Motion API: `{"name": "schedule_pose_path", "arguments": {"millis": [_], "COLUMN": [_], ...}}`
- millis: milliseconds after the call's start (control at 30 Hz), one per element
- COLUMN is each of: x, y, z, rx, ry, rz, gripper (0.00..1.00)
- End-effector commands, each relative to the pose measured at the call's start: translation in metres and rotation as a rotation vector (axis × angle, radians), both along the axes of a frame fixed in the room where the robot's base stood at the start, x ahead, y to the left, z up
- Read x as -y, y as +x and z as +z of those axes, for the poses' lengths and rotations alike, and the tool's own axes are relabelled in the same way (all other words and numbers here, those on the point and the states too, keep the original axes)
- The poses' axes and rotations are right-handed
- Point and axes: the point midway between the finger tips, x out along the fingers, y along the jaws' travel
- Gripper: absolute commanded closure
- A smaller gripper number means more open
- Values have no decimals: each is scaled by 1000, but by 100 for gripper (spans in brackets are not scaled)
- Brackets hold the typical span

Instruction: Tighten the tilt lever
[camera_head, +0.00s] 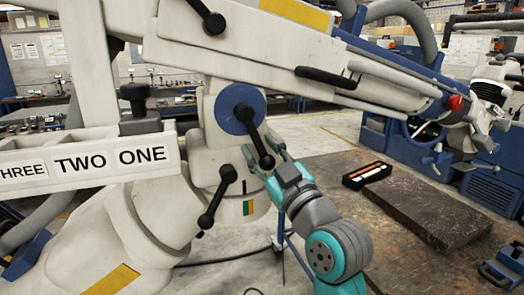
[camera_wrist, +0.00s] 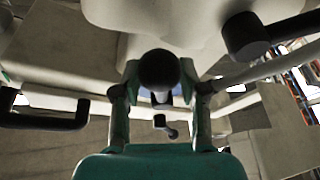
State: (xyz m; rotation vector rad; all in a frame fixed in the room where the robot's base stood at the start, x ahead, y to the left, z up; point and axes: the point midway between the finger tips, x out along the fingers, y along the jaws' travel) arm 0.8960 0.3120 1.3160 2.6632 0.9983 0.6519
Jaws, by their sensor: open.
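A black lever with a ball knob (camera_head: 267,162) slants down to the right from the blue round hub (camera_head: 231,108) on the white microscope arm. I cannot tell for certain that it is the tilt lever. My teal gripper (camera_head: 262,155) is at this lever's lower end, fingers spread to either side of the knob. In the wrist view a dark round knob (camera_wrist: 158,70) sits between the open fingertips of my gripper (camera_wrist: 158,80). Touch between fingers and knob cannot be made out. A second black lever (camera_head: 216,198) hangs lower left of the hub.
A black knob lever (camera_head: 207,16) is at the top, and a black handle (camera_head: 325,77) is on the upper arm. A white panel with "THREE TWO ONE" (camera_head: 90,160) is at left. A dark slab (camera_head: 430,208) and a black tray (camera_head: 367,175) lie at right.

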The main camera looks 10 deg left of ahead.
Motion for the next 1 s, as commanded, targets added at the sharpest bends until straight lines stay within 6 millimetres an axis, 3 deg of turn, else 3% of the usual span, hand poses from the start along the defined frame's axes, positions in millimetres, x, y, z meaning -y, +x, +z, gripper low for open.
{"name": "schedule_pose_path", "arguments": {"millis": [267,733,1000], "x": [13,70,80], "y": [-13,-69,-80], "z": [-6,-35,-40], "rx": [2,-1,0], "ry": [1,-1,0], "rz": [-1,-3,0], "gripper": [58,58,58]}}
